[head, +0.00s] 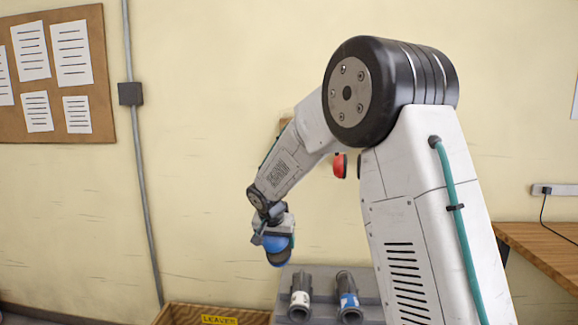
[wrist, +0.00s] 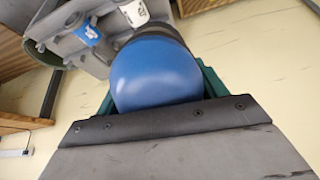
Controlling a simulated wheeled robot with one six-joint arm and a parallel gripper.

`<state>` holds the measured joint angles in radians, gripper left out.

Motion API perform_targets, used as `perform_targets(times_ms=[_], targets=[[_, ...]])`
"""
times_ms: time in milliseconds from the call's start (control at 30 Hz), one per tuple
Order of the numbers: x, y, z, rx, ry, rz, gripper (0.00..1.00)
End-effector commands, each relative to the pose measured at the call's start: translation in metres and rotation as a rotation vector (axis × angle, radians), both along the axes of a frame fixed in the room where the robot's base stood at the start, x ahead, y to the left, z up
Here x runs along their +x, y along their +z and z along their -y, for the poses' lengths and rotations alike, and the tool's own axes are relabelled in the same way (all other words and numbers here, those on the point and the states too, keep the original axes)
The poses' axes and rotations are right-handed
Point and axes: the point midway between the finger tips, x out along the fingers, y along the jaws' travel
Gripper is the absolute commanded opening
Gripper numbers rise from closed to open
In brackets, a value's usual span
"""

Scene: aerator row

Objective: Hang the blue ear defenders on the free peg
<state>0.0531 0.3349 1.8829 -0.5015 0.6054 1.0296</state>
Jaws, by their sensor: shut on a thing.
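The blue ear defenders (head: 278,246) hang from my gripper (head: 272,226) in the head view, in front of the cream wall and above the grey stand. In the wrist view a rounded blue cup of the ear defenders (wrist: 155,76) fills the space at my gripper (wrist: 160,100), with green finger parts at its sides. My gripper is shut on them. A red ear defender cup (head: 340,165) shows against the wall, partly behind my arm. A small brown wooden piece (head: 285,122) shows just above my arm. I cannot make out the free peg; my arm covers part of that wall.
A grey stand (head: 372,290) holds two dark cylinders, one with a white band (head: 300,298) and one with a blue band (head: 348,300). A wooden table (head: 540,250) is at right. A notice board (head: 55,75) hangs at left.

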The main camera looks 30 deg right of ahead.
Motion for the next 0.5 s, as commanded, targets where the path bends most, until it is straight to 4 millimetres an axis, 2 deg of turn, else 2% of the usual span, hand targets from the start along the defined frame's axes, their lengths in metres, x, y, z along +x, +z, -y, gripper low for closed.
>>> perform_targets(times_ms=[267,500], targets=[[0.020,0.033,0.038,-0.226,-0.293,0.189,0.38],[0.049,0.091,0.079,-0.596,-0.652,0.344,0.38]])
